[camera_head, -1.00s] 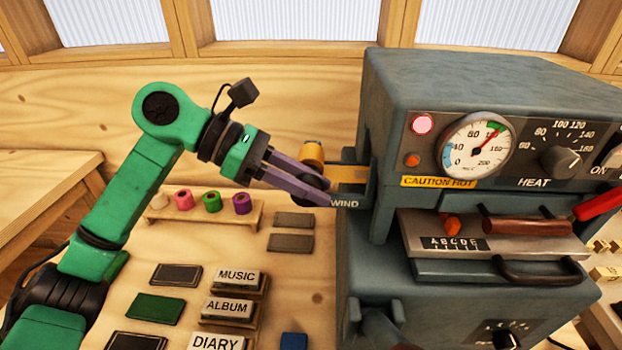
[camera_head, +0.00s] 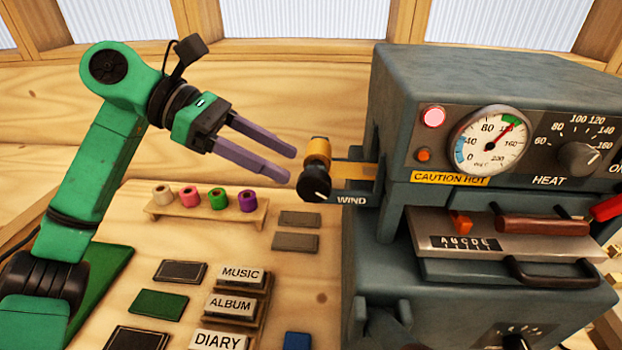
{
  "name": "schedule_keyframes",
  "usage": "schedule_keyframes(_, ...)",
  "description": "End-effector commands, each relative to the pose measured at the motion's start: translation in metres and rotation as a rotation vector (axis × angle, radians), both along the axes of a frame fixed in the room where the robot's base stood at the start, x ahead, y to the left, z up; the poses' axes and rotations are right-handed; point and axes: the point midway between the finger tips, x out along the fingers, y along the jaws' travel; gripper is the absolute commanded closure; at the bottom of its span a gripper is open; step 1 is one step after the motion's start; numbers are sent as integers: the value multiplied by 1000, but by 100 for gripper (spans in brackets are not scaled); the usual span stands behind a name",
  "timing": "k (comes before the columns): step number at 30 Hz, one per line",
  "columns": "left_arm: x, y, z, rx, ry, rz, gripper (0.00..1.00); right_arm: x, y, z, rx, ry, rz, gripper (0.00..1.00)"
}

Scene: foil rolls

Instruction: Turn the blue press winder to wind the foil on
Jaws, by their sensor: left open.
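The press (camera_head: 480,80) is a large blue-grey machine at the right. A dark round winder knob (camera_head: 314,186) sticks out on its left side beside the label WIND. A gold foil roll (camera_head: 318,152) stands just above the knob, and a gold foil strip (camera_head: 353,171) runs from it into the press. My left gripper (camera_head: 292,164) is open and empty, its purple fingers pointing right. In the picture its fingertips end just left of the knob and roll, apart from them. My right gripper does not show.
A wooden rack with several coloured foil rolls (camera_head: 205,215) stands on the table, left of the press. Labelled blocks such as MUSIC (camera_head: 240,274) and dark and green pads lie in front. The press front has a gauge (camera_head: 490,142) and a CAUTION HOT label (camera_head: 450,179).

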Motion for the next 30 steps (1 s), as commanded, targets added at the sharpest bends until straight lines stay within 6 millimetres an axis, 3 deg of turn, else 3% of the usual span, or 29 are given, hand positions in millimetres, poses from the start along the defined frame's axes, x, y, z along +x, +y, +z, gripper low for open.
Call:
schedule_keyframes(3,1,31,17,-1,-2,3,40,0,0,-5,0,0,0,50)
schedule_keyframes(9,0,61,35,0,-1,0,40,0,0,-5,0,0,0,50)
schedule_keyframes(24,0,65,39,-1,0,-1,40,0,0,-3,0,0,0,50)
schedule_keyframes(30,0,65,82,-1,0,-1,40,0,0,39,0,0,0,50)
